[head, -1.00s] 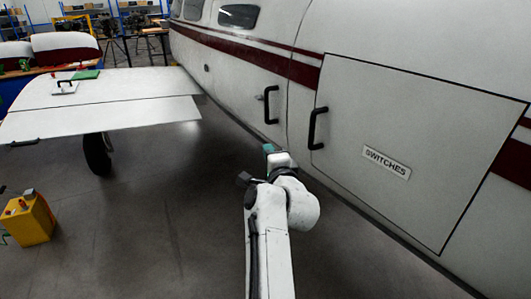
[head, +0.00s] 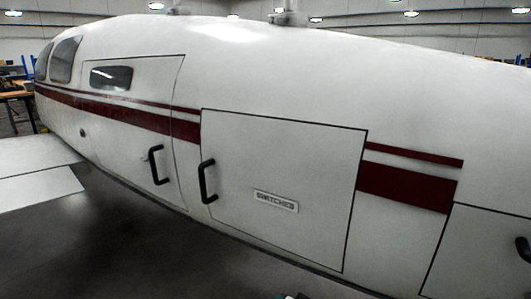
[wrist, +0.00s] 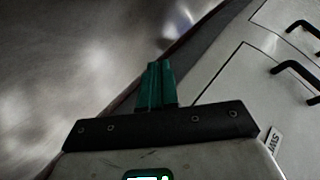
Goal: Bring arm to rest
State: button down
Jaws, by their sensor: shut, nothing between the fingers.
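My gripper (wrist: 156,84) shows in the wrist view, with its two teal fingers shut together and nothing between them. It points over the grey floor, beside the white aircraft side. In the head view, only a small piece of my arm shows at the bottom edge, and the gripper itself cannot be made out there. The fuselage carries a closed hatch (head: 290,180) with a black handle (head: 207,182) and a "SWITCHES" label (head: 276,201). The label also shows partly in the wrist view (wrist: 274,140), with a black handle (wrist: 297,76) above it.
The aircraft fuselage (head: 300,65) fills most of the head view. A second door handle (head: 156,164) is left of the hatch, and another handle (head: 524,249) is at the far right. A white wing (head: 38,180) sticks out at left. The floor (head: 110,250) below is clear.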

jog(key=s+d+f+n+g+h, duration=0.15)
jog(key=s+d+f, duration=0.25)
jog(key=s+d, duration=0.4)
jog(key=s+d+f+n+g+h, duration=0.15)
jog(key=s+d+f, duration=0.25)
jog(key=s+d, duration=0.45)
jog(key=s+d+g+h, duration=0.1)
jog(key=s+d+g, duration=0.2)
jog(key=s, duration=0.9)
jog(key=s+d+f+n+g+h, duration=0.1)
jog(key=s+d+g, duration=0.2)
jog(key=s, duration=0.9)
jog(key=shift+s+d, duration=0.3)
jog(key=shift+d, duration=0.05)
